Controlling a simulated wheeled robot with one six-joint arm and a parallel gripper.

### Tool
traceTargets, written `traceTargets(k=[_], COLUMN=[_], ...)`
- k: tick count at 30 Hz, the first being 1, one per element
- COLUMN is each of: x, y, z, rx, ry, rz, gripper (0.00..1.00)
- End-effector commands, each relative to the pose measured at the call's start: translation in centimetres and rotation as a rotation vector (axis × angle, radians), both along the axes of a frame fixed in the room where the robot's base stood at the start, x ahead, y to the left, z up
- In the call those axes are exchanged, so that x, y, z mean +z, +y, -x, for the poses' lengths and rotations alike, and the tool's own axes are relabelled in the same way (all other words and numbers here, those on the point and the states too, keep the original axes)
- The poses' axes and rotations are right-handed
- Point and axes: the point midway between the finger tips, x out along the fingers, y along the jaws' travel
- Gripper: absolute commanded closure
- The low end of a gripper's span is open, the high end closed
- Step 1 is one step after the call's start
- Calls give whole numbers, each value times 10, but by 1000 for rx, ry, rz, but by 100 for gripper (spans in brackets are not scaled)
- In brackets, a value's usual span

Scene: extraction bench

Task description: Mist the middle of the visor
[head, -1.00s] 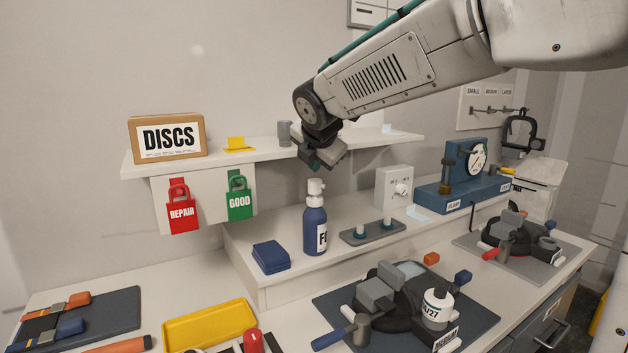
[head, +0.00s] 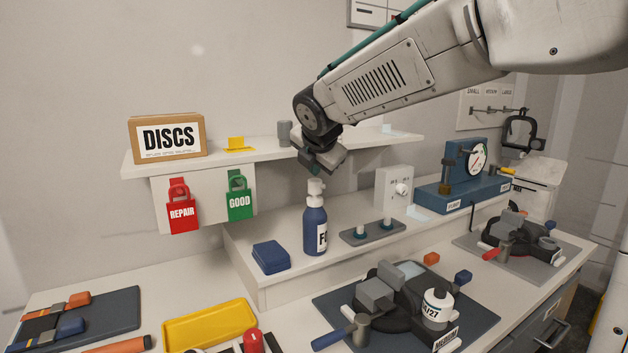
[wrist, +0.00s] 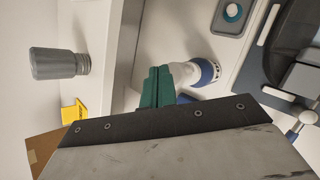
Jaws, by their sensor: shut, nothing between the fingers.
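A blue spray bottle (head: 315,232) with a white head (head: 315,187) stands upright on the raised bench step. My gripper (head: 317,168) is just above the bottle's head, with its fingers shut and empty. In the wrist view the green fingers (wrist: 157,88) are together beside the white bottle top (wrist: 184,73); whether they touch it I cannot tell. Grey blocks hide part of the mask.
A shelf (head: 370,145) with a grey cylinder (head: 285,133) is close behind my gripper.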

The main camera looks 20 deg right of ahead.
Motion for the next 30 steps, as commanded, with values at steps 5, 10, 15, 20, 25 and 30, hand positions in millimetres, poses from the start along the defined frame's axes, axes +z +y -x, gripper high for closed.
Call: traceTargets(k=[5,10,15,20,25,30], x=[0,-1,-3,-5,-6,-8], y=[0,0,0,0,0,0], z=[0,0,0,0,0,0], rx=[0,0,0,0,0,0], ry=[0,0,0,0,-1,-1], rz=[0,0,0,0,-1,-1], gripper=[100,100,100,100,100,100])
